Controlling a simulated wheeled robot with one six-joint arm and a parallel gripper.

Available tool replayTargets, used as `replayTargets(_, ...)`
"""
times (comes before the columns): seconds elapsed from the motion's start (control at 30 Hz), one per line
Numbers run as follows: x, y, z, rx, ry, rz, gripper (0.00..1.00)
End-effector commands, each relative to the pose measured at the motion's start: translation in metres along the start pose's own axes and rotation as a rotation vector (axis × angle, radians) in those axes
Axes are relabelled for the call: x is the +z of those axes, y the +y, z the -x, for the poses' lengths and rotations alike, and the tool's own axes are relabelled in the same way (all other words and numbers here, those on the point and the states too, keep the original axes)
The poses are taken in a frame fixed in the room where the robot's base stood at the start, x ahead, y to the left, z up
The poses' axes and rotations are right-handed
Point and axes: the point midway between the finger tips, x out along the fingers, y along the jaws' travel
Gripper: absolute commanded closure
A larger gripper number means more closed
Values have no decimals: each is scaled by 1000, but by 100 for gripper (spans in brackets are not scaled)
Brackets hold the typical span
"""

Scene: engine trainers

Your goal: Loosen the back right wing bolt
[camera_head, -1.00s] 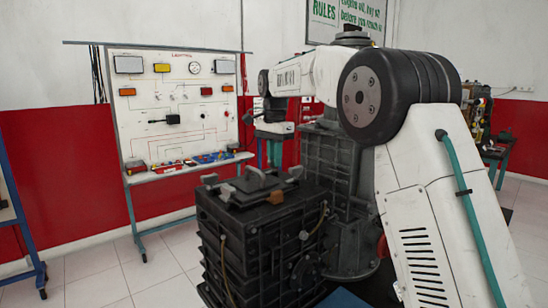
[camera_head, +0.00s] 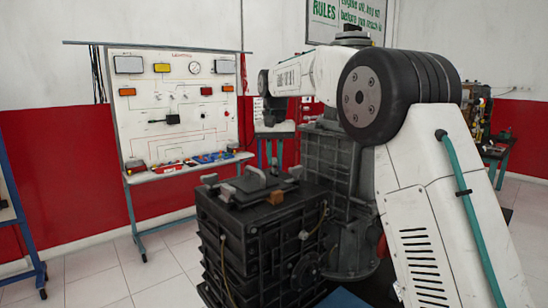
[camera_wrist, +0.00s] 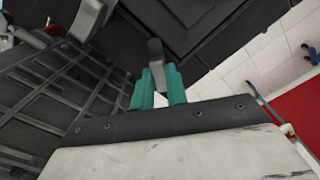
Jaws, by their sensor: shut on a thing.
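My gripper (camera_wrist: 158,88) has two teal fingers, closed on the grey wing bolt (camera_wrist: 156,50) in the wrist view. The bolt's upper part shows beyond the fingertips, at the dark lid. In the head view my gripper (camera_head: 270,152) points down at the far side of the dark ribbed engine block (camera_head: 262,240). Its fingertips and the held bolt are hard to make out there. Other grey wing pieces stand on the lid, one at the left (camera_head: 209,179) and one towards the back right (camera_head: 295,172). A grey piece (camera_wrist: 90,17) also shows at the wrist view's upper left.
A brown block (camera_head: 276,198) sits at the lid's front right. A taller dark machine (camera_head: 330,165) stands close on the right of the block. A white lighting board (camera_head: 175,105) stands behind left. Tiled floor (camera_head: 100,280) is open at the left.

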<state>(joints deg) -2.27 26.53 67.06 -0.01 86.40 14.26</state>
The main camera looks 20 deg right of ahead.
Motion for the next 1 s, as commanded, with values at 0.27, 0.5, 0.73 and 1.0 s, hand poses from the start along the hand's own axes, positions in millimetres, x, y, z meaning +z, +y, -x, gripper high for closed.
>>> replayTargets(0.27, 0, 0, 0, 0, 0, 254, 100)
replayTargets(0.5, 0, 0, 0, 0, -1, 438, 100)
replayTargets(0.73, 0, 0, 0, 0, -1, 554, 100)
replayTargets(1.0, 0, 0, 0, 0, -1, 612, 100)
